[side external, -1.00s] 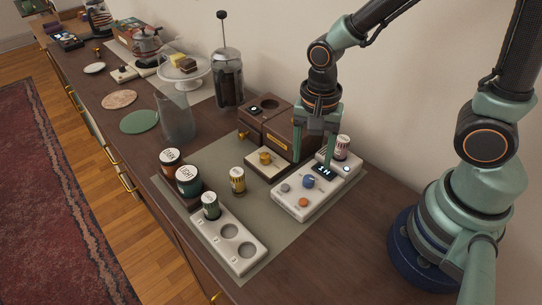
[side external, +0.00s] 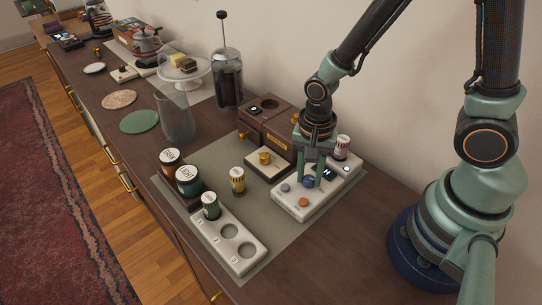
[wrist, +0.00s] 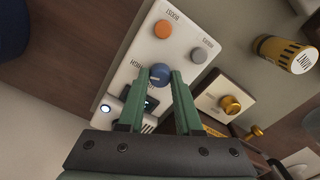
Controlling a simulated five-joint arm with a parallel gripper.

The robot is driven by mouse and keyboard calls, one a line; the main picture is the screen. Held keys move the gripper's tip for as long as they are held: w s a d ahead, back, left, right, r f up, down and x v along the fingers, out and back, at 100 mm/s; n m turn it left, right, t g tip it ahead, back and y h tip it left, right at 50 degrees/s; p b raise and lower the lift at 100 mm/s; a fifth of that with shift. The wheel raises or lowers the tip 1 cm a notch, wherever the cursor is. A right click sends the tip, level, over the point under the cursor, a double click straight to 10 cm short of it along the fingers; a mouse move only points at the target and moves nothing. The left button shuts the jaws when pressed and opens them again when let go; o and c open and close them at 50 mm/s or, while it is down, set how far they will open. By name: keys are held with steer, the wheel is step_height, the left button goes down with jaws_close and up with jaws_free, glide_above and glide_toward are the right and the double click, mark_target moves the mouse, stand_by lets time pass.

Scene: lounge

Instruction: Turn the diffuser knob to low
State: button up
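The diffuser (side external: 283,205) is a white block on the grey-green mat, with a dark lit display (side external: 328,171) that appears to read H. Its blue knob (side external: 308,182) also shows in the wrist view (wrist: 160,74). My gripper (side external: 309,185) points down at the knob. In the wrist view my fingertips (wrist: 160,80) lie close against both sides of the knob, with no clear gap. An orange button (wrist: 163,29) marked BOOST and a grey button (wrist: 198,55) sit beside the knob. The knob's pointer cannot be made out.
A small bottle (side external: 342,147) stands at the diffuser's back end. A cream block with a brass knob (side external: 265,157) and a brown wooden box (side external: 264,123) stand close by. Bare mat separates rack and diffuser.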

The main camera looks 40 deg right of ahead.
jaws_close()
steer(key=n, duration=0.5)
steer(key=shift+n, duration=0.3)
steer(key=n, duration=0.4)
steer(key=shift+n, duration=2.2)
steer(key=o, duration=0.8)
jaws_free()
